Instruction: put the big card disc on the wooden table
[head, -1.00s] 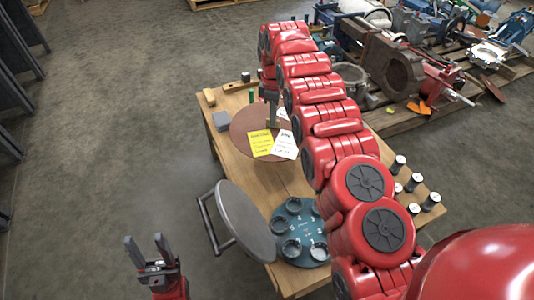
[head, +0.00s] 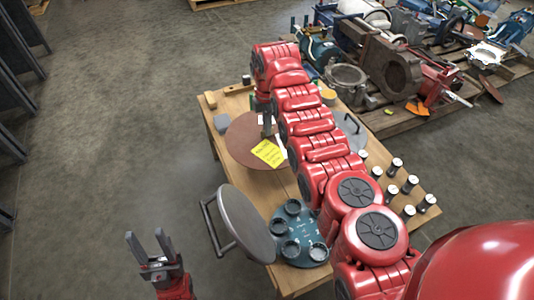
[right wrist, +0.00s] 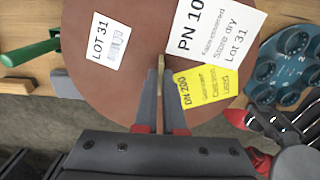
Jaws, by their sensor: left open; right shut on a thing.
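The big card disc (head: 240,150) is brown and round, with white and yellow labels, and lies over the far left part of the wooden table (head: 262,188). My right gripper (head: 266,131) points down at it. In the right wrist view, my right gripper (right wrist: 160,100) is shut on a thin tan upright piece at the middle of the labelled card disc (right wrist: 125,75). I cannot tell whether the disc touches the tabletop. My left gripper (head: 146,240) is open and empty, left of the table over the floor. My right arm hides part of the table.
A grey round plate with a tube handle (head: 245,222) stands tilted at the table's left edge. A teal round tray with cups (head: 302,227) is at the near end. Several small cans (head: 409,184) stand at right. A loaded pallet (head: 440,115) lies beyond.

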